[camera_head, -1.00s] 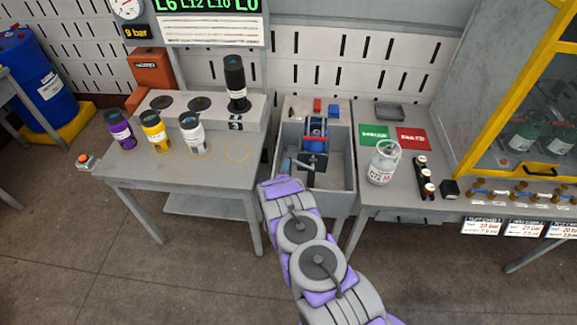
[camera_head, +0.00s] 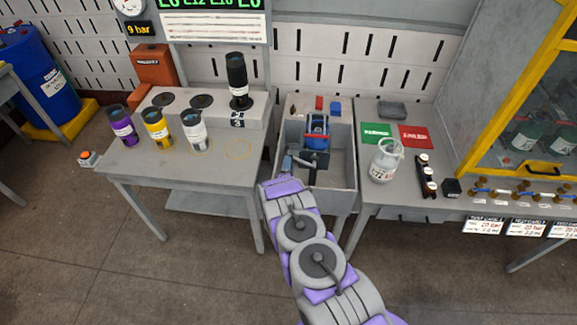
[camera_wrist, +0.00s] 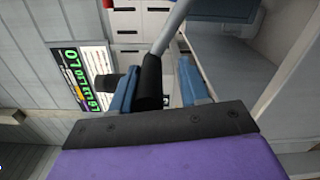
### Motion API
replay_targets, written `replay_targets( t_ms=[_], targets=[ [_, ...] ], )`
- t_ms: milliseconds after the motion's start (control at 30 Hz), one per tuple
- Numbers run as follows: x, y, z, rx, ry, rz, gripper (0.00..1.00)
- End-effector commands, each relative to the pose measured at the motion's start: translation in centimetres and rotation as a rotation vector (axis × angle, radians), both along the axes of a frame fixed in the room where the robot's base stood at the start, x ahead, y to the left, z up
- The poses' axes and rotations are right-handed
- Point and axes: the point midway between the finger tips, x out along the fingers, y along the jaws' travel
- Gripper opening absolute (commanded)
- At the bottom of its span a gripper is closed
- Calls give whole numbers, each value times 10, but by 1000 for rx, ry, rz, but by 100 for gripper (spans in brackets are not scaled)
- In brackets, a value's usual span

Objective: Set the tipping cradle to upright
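The tipping cradle (camera_head: 317,130), with a blue body and a red band, stands inside a grey open-topped basin at the middle. Its exact tilt is hard to tell. My gripper (camera_head: 289,164) is at the basin's front left, just in front of the cradle. In the wrist view, a black grip (camera_wrist: 150,80) on a grey rod (camera_wrist: 173,28) stands between the two blue fingers of my gripper (camera_wrist: 160,88). The grip is close to the left finger, and a gap shows beside the right finger. What the rod joins is hidden.
The grey basin (camera_head: 345,180) has raised walls around the cradle. A left table (camera_head: 140,172) carries several dark-capped cylinders. On the right bench are a clear jar (camera_head: 386,160), green and red cards, and a yellow-framed cabinet (camera_head: 505,95).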

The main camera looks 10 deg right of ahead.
Motion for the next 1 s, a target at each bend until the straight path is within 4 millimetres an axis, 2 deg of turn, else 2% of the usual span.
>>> replay_targets(
  t_ms=[300,467,667,1000],
  targets=[
    [0,1,4,0,-7,1,51],
    [-8,4,5,0,-10,3,51],
    [-35,13,5,-1,-6,3,51],
    [-102,34,3,-1,-3,6,51]
  ],
)
